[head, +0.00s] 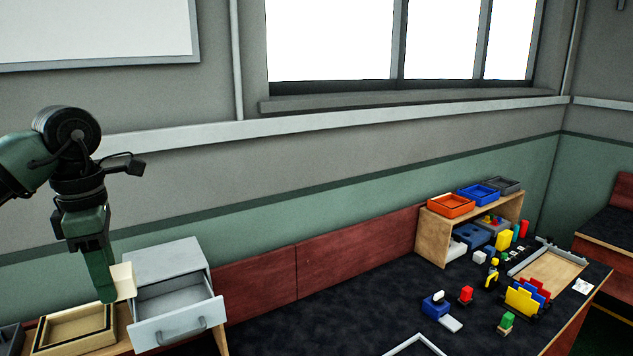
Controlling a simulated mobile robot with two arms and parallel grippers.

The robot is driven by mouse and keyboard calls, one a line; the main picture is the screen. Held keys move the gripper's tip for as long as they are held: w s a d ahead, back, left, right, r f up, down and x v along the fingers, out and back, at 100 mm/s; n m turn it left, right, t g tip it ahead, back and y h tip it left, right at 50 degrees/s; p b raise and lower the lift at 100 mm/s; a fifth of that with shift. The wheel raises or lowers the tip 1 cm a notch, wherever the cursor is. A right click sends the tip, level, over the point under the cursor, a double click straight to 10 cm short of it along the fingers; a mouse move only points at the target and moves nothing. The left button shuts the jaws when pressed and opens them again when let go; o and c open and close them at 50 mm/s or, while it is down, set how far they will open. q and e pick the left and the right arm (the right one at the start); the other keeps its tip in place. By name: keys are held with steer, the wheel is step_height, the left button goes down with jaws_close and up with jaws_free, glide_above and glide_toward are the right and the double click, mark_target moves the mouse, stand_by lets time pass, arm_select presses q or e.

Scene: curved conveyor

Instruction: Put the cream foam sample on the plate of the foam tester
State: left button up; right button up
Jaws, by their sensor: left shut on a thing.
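My left gripper (110,292) is at the left, pointing down, shut on a cream block (124,281), which looks like the cream foam sample. The block is held above the left end of the furniture, between a wooden tray and an open drawer; one of my fingers hides part of it. A small blue device (434,307) with a white top part and a pale flat plate (450,324) stands on the dark table; I cannot tell for sure that it is the foam tester. My right gripper is out of view.
A grey cabinet (160,262) has its drawer (180,327) pulled open. A wooden tray (52,345) is at lower left. A wooden shelf (433,237) carries orange, blue and grey trays. Several coloured blocks stand at right. The dark tabletop (330,308) is clear in its middle.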

arm_select(q)
steer(key=s+d+f+m+b, duration=0.1)
steer(key=s+d+f+m, duration=0.3)
steer(key=f+m, duration=0.4)
steer(key=s+d+f+m+b, duration=0.2)
steer(key=s+d+f+m, duration=0.3)
steer(key=f+m, duration=0.3)
steer(key=s+d+f+m+b, duration=0.2)
steer(key=s+d+f+m, duration=0.3)
steer(key=f+m, duration=0.3)
steer(key=shift+d+f, duration=0.2)
steer(key=shift+f, duration=0.7)
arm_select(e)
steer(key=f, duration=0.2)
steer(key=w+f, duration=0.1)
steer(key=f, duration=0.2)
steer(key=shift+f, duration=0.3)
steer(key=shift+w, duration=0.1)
arm_select(q)
steer(key=shift+w+b, duration=0.1)
steer(key=shift+b, duration=0.25)
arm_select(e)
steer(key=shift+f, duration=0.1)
